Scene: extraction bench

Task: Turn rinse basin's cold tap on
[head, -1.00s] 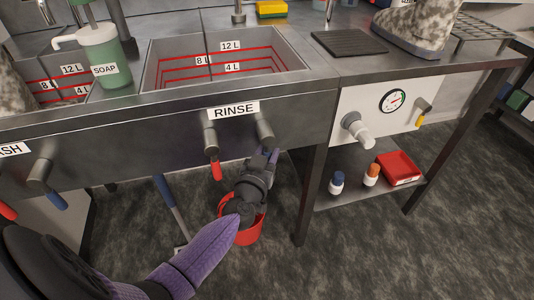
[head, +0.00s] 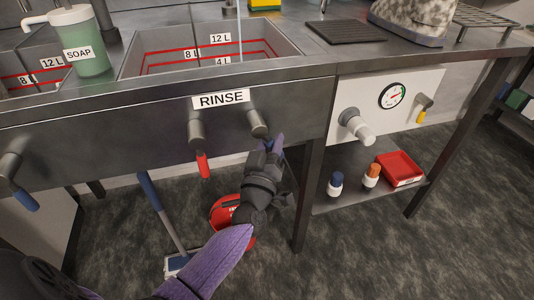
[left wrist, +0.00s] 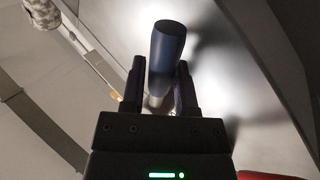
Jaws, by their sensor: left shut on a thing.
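The rinse basin (head: 290,40) is the steel sink above the RINSE label (head: 221,99). Below the label are two tap knobs on the front panel. The left knob has a red lever (head: 203,165). The right one is the cold tap (head: 258,122); its blue lever (left wrist: 167,45) shows clearly in the left wrist view, between my fingers. My left gripper (head: 270,147) is shut on that blue lever, and it also shows in the left wrist view (left wrist: 160,88). In the head view my fingers mostly hide the lever. My right gripper is not in view.
A thin pale vertical line (head: 238,20) shows over the basin; I cannot tell if it is water. A red bucket (head: 222,212) and a blue-handled brush (head: 160,205) are below.

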